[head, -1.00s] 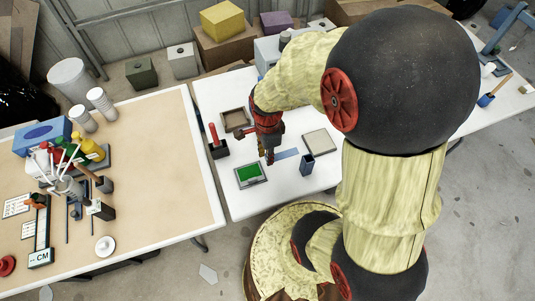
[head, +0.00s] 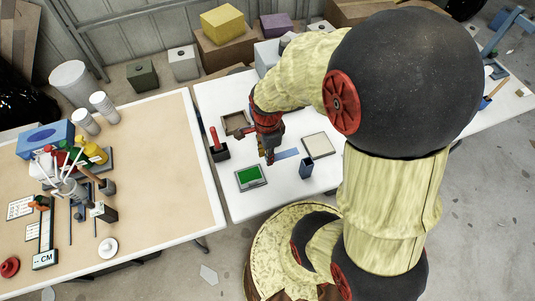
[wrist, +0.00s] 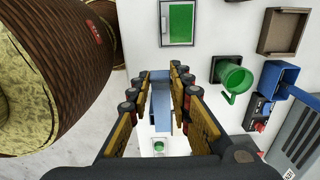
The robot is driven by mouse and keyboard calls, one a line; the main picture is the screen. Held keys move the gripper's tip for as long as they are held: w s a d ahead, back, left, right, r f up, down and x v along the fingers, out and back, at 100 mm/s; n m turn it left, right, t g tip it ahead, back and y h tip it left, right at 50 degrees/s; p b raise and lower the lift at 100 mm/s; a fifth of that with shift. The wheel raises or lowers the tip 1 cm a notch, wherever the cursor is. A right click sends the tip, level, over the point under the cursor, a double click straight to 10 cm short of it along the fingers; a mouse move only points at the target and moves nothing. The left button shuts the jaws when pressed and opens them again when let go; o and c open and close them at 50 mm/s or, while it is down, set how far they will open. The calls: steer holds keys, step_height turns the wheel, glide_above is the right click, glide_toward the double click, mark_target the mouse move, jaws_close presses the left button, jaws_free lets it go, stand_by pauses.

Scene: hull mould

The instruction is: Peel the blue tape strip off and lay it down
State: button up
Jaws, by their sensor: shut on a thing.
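The blue tape strip (head: 287,154) lies at or just above the white table, to the right of my gripper (head: 269,158). In the wrist view, the strip (wrist: 161,98) runs between the two fingers of my gripper (wrist: 160,76). The fingers are closed in on the strip near its end. I cannot tell how much of the strip still touches the surface under it.
A tray with a green panel (head: 250,177) is at the front left of the white table (head: 222,98). A dark blue open box (head: 306,168) and a pale square plate (head: 318,146) are on the right. A brown tray (head: 235,122) stands behind.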

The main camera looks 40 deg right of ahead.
steer(key=shift+r+p, duration=2.05)
steer(key=shift+r, duration=0.45)
steer(key=shift+f, duration=0.1)
